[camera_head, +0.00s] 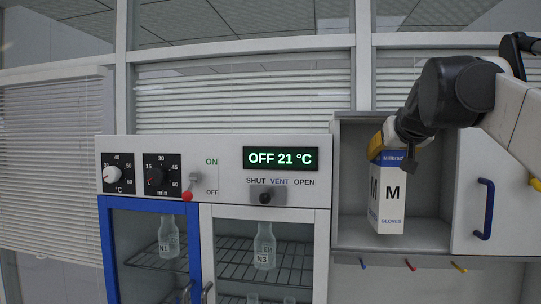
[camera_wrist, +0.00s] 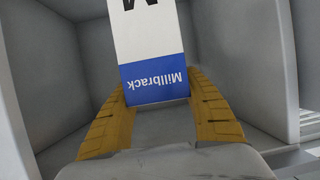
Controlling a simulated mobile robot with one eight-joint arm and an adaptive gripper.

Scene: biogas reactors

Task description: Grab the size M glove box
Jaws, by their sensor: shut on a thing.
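The size M glove box (camera_head: 391,200) is a white and blue carton marked "M", "GLOVES" and "Millbrack". It stands upright in the open wall cabinet at the right of the head view. My gripper (camera_head: 392,150) reaches in from the upper right and is at the top of the box. In the wrist view the box (camera_wrist: 148,45) sits between the two yellow fingers of my gripper (camera_wrist: 158,100), which are shut on its blue end. Whether the box's bottom touches the cabinet floor is hard to tell.
Several coloured hooks (camera_head: 410,265) hang below. Left of it is an incubator (camera_head: 225,170) reading "OFF 21 °C", with bottles (camera_head: 265,247) inside.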

